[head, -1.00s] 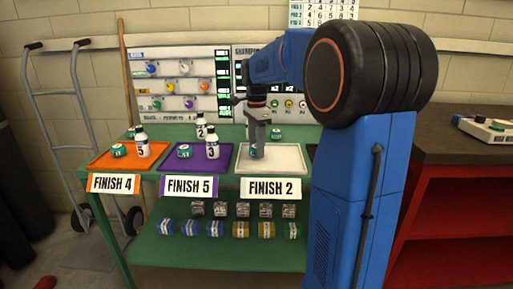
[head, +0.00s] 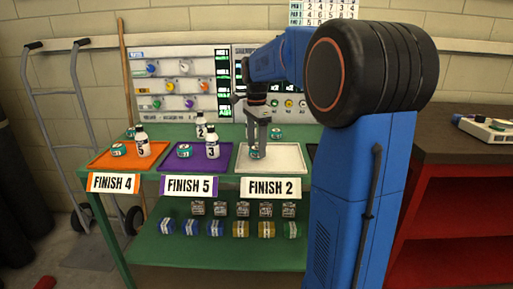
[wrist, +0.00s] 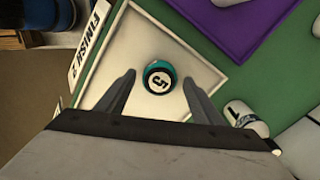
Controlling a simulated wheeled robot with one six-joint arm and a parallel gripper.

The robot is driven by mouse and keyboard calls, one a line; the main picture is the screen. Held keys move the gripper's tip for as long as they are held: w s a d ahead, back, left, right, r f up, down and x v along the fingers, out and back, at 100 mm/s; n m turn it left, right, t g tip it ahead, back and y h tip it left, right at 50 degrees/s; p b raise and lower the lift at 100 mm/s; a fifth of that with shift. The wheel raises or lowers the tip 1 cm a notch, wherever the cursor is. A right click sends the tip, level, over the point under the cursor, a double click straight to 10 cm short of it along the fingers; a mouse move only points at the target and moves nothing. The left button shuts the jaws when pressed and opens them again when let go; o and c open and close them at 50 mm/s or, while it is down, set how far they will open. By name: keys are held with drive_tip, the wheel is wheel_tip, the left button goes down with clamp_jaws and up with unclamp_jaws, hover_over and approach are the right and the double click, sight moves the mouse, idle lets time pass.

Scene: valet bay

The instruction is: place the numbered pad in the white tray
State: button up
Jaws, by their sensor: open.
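The numbered pad (head: 257,154) is a small teal puck with a white top. It lies in the white tray (head: 286,157), behind the "FINISH 2" label. In the wrist view the pad (wrist: 158,75) shows a dark digit that looks like a 5, and it rests on the bare floor of the white tray (wrist: 118,55). My gripper (head: 258,138) is open and just above the pad. In the wrist view its two fingers stand apart on either side of the pad, with visible gaps and no contact.
An orange tray (head: 103,161) and a purple tray (head: 218,164) to the left each hold a teal pad and a bottle. Another bottle (head: 201,133) and a teal pad (head: 276,134) stand behind on the green table. Boards rise at the back.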

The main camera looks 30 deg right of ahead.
sight(256, 148)
wheel_tip(256, 148, up, 11)
drive_tip(key=s+a+f+n+t, duration=0.1)
drive_tip(key=s+a+f+n, duration=0.2)
drive_tip(key=s+a+n, duration=0.35)
drive_tip(key=s+a+f+n+t, duration=0.1)
drive_tip(key=s+a+f+n, duration=0.25)
drive_tip(key=s, duration=0.55)
drive_tip(key=s+a+f+n+t, duration=0.1)
drive_tip(key=s+a+f+n, duration=0.2)
drive_tip(key=s+f, duration=0.4)
drive_tip(key=s+a+f+n+t, duration=0.1)
drive_tip(key=s+a+f+n, duration=0.2)
drive_tip(key=s+f+n, duration=0.3)
drive_tip(key=shift+s+f+t, duration=0.4)
drive_tip(key=shift+s+f, duration=0.2)
drive_tip(key=shift+s, duration=0.3)
